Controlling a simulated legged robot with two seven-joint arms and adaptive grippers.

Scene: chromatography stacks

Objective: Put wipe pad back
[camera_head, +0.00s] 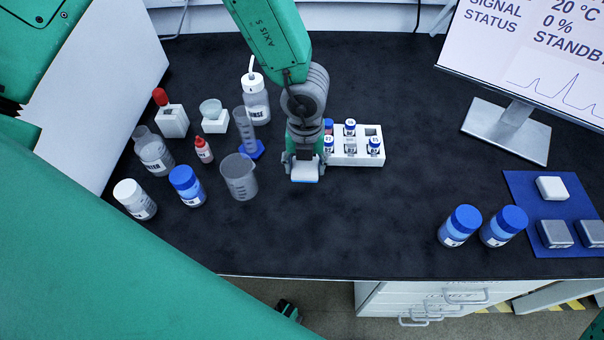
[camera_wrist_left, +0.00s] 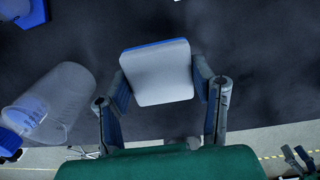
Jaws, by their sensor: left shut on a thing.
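My left gripper (camera_head: 305,165) comes down over the bench just in front of a white vial rack (camera_head: 358,158). It is shut on the wipe pad (camera_head: 305,174), a small block with a pale face and a blue edge. In the left wrist view the wipe pad (camera_wrist_left: 160,72) sits between the two fingers of my left gripper (camera_wrist_left: 162,85), its pale face towards the camera. Whether the pad touches the bench is hard to tell.
A clear beaker (camera_head: 239,176) stands close left of the left gripper, with several bottles beyond. A blue mat (camera_head: 540,210) at right holds a white block (camera_head: 552,188) and grey blocks. Two blue-capped jars (camera_head: 460,226) stand left of it. The bench centre right is clear.

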